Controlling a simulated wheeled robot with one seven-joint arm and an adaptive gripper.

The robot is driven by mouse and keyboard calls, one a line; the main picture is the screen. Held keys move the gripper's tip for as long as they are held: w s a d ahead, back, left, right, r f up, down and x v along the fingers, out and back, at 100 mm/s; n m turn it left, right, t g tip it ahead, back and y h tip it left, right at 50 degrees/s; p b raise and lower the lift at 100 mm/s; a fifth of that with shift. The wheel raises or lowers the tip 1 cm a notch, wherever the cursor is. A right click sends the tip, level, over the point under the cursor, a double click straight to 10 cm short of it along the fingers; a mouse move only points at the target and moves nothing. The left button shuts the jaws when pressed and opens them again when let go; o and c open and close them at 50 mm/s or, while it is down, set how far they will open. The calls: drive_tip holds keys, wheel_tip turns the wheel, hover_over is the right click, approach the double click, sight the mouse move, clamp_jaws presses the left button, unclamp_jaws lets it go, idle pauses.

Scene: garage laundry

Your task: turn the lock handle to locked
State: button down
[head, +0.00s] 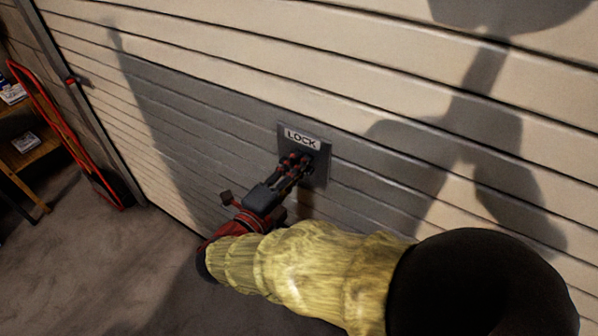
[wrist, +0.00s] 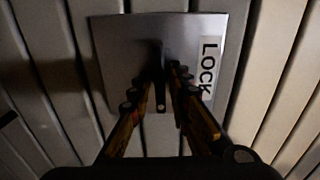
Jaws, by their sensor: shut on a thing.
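The lock plate (head: 319,176) is a grey metal square on the garage door, with a white "LOCK" label (head: 302,139) at its top. The plate also shows in the wrist view (wrist: 120,45), turned so the label (wrist: 208,66) runs down its right side. My gripper (head: 303,165) reaches the plate just below the label. In the wrist view my gripper (wrist: 161,88) is shut on the dark lock handle (wrist: 160,105), which shows between the fingers. The fingers and shadow hide most of the handle, so its exact angle is hard to tell.
The slatted garage door (head: 400,80) fills most of the head view. A red hand truck (head: 62,140) leans at the left beside a wooden shelf (head: 25,152) with small boxes. The concrete floor (head: 90,255) at lower left is clear.

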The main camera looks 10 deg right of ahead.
idle(0.4)
drive_tip(key=c, duration=1.9)
unclamp_jaws()
drive_tip(key=v, duration=1.2)
